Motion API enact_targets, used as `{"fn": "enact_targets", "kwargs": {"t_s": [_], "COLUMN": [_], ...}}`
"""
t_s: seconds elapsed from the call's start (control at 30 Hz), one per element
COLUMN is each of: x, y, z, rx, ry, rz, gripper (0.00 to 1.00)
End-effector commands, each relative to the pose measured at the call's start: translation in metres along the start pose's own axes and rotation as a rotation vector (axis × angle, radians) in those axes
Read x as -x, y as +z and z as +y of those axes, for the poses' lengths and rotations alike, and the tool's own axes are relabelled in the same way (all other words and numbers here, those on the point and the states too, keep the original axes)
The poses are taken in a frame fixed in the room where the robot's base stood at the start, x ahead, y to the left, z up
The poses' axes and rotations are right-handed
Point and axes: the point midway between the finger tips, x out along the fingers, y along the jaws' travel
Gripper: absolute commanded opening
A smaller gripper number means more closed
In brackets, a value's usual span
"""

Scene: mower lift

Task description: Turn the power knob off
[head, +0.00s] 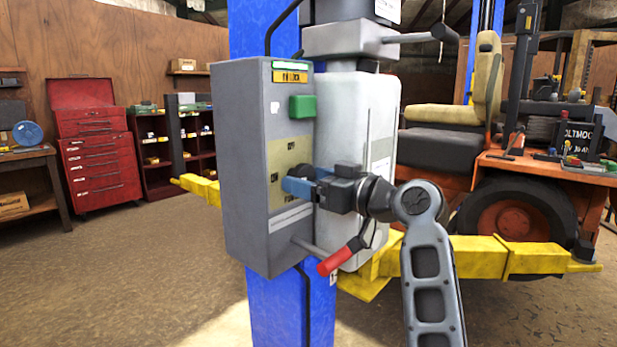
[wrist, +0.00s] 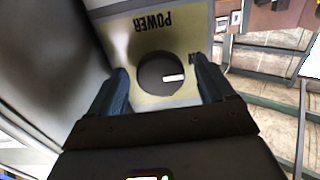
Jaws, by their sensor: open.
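The black round power knob (wrist: 158,76) sits on a yellowish label plate marked POWER, with a white mark on its face, in the wrist view. My gripper (head: 287,186) is at the plate. In the wrist view its two blue fingers (wrist: 163,82) are open, one on each side of the knob. I cannot tell whether they touch it.
A green button (head: 302,107) is above the plate. A lever with a red grip (head: 340,257) sticks out below my gripper. A blue post (head: 275,310) carries the box. Yellow lift arms (head: 480,250) and an orange mower (head: 520,210) stand to the right.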

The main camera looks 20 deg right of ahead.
Motion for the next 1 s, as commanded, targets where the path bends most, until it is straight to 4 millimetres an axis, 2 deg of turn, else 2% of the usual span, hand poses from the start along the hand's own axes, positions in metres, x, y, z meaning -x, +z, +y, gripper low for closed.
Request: {"fn": "enact_targets", "kwargs": {"t_s": [0.37, 0.9, 1.0], "x": [-0.0068, -0.0065, -0.0065], "y": [0.0005, 0.0004, 0.0005], "z": [0.0000, 0.0000, 0.0000], "rx": [0.001, 0.001, 0.000], "ry": [0.001, 0.001, 0.001], "rz": [0.000, 0.000, 0.000], "gripper": [0.82, 0.30, 0.27]}}
